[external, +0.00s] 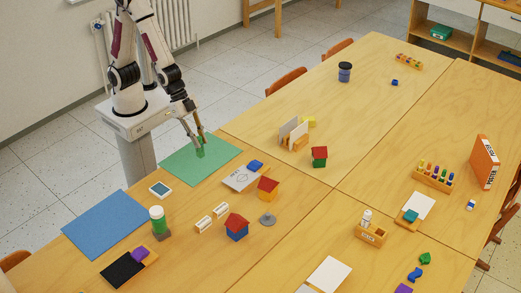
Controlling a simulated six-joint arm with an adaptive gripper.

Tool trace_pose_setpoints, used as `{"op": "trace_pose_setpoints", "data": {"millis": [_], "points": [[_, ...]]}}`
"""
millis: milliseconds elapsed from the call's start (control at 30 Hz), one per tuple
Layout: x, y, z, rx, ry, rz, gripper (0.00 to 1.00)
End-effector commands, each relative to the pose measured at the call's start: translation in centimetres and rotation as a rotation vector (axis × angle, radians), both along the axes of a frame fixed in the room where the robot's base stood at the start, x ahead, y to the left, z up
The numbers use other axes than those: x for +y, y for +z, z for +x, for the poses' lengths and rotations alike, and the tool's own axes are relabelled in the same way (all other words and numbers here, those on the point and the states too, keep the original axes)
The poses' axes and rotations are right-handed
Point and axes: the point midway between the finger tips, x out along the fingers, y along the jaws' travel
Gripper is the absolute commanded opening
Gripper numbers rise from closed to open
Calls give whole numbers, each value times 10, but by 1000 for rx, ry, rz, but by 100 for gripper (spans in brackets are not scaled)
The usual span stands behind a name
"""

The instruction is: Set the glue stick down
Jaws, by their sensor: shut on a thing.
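My gripper (194,137) is above the green mat (222,157) at the near end of the tables, pointing down. It is shut on a small green upright object (200,151), which I take to be the glue stick. Its details are too small to read. The fingers cover part of it. I cannot tell whether its bottom touches the mat or hangs just above it.
A blue mat (106,224) lies left of the green one. The green mat's right part is clear.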

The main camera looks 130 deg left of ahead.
Motion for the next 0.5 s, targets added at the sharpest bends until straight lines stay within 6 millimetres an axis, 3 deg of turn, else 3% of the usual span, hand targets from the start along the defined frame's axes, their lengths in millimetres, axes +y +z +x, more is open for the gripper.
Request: {"op": "trace_pose_setpoints", "data": {"millis": [267, 500], "points": [[-5, -25, -18, 6, -1, -1, 0], [-9, -32, -14, 1, 17, -2, 0]]}}
